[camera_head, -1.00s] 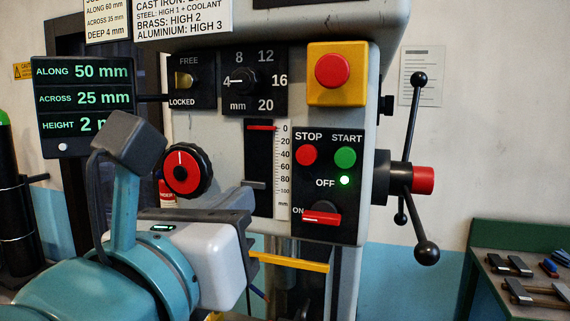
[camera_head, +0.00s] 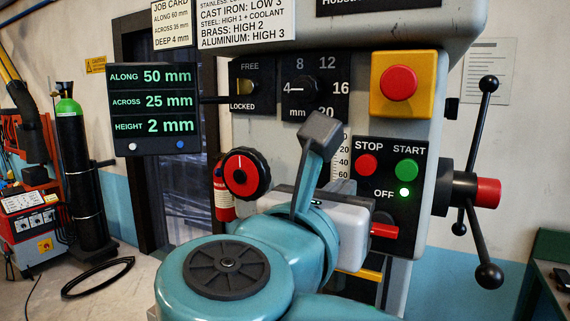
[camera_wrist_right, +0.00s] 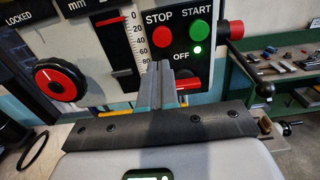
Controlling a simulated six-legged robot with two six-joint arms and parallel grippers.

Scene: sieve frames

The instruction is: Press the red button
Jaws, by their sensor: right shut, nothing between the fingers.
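Several red controls are on the machine. A round red button (camera_head: 398,83) sits on a yellow box at the upper right. A smaller red STOP button (camera_head: 366,165) sits left of the green START button (camera_head: 407,169); STOP also shows in the wrist view (camera_wrist_right: 162,37). My right gripper (camera_head: 340,187) is in front of the lower panel, partly hidden by its own housing. In the wrist view its fingers (camera_wrist_right: 162,72) are shut together and empty, below STOP and just left of the red switch lever (camera_wrist_right: 189,83). I cannot tell whether they touch anything. My left gripper is not in view.
A green lamp (camera_head: 404,192) glows beside OFF. A red-faced knob (camera_head: 246,172) is left of my gripper. A handwheel with black-knobbed spokes (camera_head: 489,275) sticks out at the right. A readout (camera_head: 152,102) hangs at the left. A bench with tools (camera_wrist_right: 292,75) stands at the right.

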